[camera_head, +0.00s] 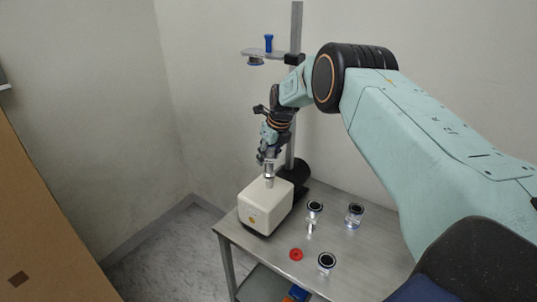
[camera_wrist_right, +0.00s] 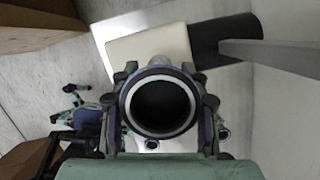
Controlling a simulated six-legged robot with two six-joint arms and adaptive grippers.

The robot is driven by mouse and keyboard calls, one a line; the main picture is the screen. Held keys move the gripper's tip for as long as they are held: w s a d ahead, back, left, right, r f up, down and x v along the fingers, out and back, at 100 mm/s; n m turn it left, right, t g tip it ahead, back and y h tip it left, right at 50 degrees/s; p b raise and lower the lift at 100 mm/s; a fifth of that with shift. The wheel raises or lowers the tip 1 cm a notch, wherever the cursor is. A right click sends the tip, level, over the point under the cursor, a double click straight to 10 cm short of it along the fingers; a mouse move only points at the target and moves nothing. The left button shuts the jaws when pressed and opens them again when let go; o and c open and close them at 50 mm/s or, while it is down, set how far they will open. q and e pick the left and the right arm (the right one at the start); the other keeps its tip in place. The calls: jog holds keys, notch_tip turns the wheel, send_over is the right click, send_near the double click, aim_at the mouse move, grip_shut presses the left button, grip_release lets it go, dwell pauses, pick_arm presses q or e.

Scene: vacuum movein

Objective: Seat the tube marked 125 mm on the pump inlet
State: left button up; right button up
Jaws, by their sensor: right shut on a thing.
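My right gripper (camera_head: 268,161) is shut on a metal tube (camera_head: 269,177), upright over the white pump (camera_head: 262,207) on the table. In the right wrist view the tube's round dark opening with a pale rim (camera_wrist_right: 160,104) sits between the two fingers (camera_wrist_right: 162,100), and the white pump top (camera_wrist_right: 150,47) lies beyond it. The tube's lower end is at the pump's top. I cannot tell whether it is seated or just above the inlet, which is hidden. No length marking is readable. My left gripper is not in view.
Three dark-topped metal tubes (camera_head: 315,207), (camera_head: 355,210), (camera_head: 327,262) stand on the grey table (camera_head: 345,245), near a red ring (camera_head: 296,254). A post (camera_head: 296,30) with a side plate and blue knob (camera_head: 268,43) rises behind the pump. A brown panel (camera_head: 40,220) is at left.

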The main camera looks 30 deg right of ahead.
jog(key=shift+f+b, duration=0.35)
jog(key=shift+f, duration=0.15)
dwell(1.2)
jog(key=o, duration=1.3)
jog(key=shift+f, duration=0.1)
jog(key=v, duration=1.2)
